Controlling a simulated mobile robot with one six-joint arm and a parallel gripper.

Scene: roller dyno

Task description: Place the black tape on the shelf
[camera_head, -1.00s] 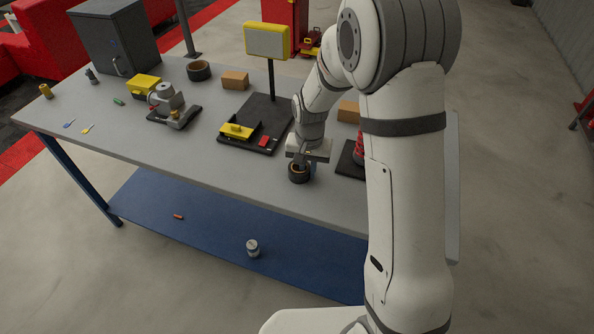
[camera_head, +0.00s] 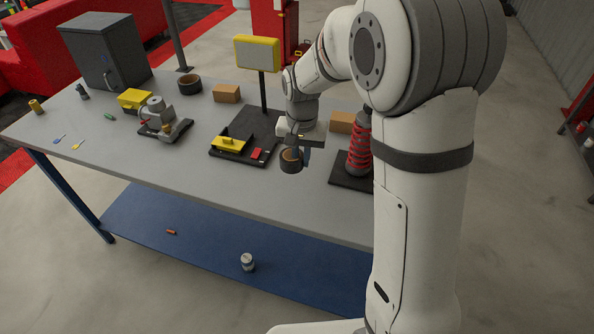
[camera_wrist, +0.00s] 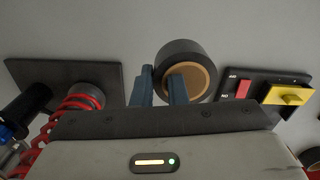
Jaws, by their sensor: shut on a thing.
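The black tape (camera_head: 291,161) is a dark roll with a tan core. My gripper (camera_head: 299,156) is shut on the wall of this roll; whether the roll is clear of the tabletop is hard to tell. In the wrist view the blue fingers (camera_wrist: 160,92) pinch the left side of the black tape (camera_wrist: 187,70), one finger outside and one inside the core. The shelf (camera_head: 225,245) is the blue lower board beneath the grey tabletop (camera_head: 110,155). A second dark roll (camera_head: 190,84) stands farther back on the tabletop.

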